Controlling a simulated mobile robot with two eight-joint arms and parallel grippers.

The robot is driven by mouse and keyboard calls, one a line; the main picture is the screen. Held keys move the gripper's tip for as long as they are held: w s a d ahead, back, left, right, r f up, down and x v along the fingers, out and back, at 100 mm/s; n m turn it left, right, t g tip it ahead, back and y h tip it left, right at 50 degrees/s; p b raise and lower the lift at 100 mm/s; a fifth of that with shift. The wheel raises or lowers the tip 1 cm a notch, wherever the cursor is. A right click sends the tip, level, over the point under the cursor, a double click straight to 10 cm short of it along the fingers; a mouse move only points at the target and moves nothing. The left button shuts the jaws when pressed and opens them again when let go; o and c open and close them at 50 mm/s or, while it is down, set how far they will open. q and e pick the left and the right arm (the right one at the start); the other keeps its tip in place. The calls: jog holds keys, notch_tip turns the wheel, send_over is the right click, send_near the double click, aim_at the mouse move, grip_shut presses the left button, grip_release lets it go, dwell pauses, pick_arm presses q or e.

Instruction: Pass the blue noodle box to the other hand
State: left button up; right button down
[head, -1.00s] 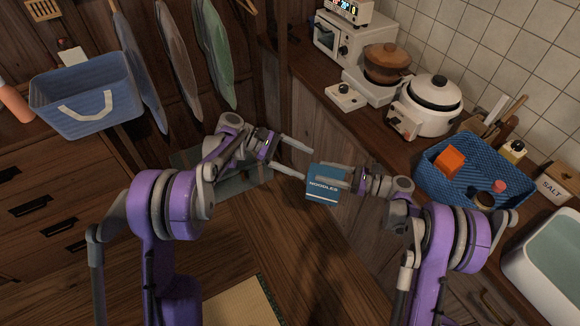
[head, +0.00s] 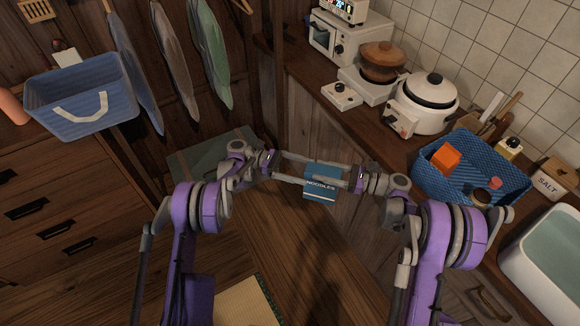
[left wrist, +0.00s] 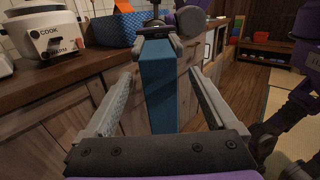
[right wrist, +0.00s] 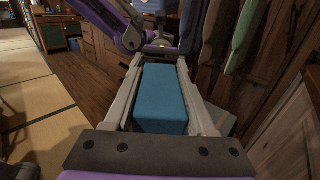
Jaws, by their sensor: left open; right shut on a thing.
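The blue noodle box (head: 320,187) is held in the air between my two arms, its "NOODLES" label facing the head camera. My right gripper (head: 334,178) is shut on it from the right, and in the right wrist view the box (right wrist: 161,97) fills the space between the fingers. My left gripper (head: 306,172) is open and points at the box from the left. In the left wrist view the box (left wrist: 159,88) stands between the spread left fingers, with a gap on each side. The right gripper's fingers show at the far side of the box there.
The counter on the right holds a blue basket (head: 426,183) with an orange block, a white rice cooker (head: 424,103), a brown pot (head: 383,62) and a salt box (head: 553,182). A blue-grey bin (head: 83,98) is at the left. Space around the box is free.

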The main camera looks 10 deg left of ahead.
aim_at(322, 185)
pick_arm(q)
jog(key=s+d, duration=0.1)
jog(key=d, duration=0.6)
jog(key=shift+s, duration=0.15)
jog(key=shift+c, duration=0.3)
grip_shut()
pick_arm(e)
jog(key=shift+c, duration=0.7)
grip_release()
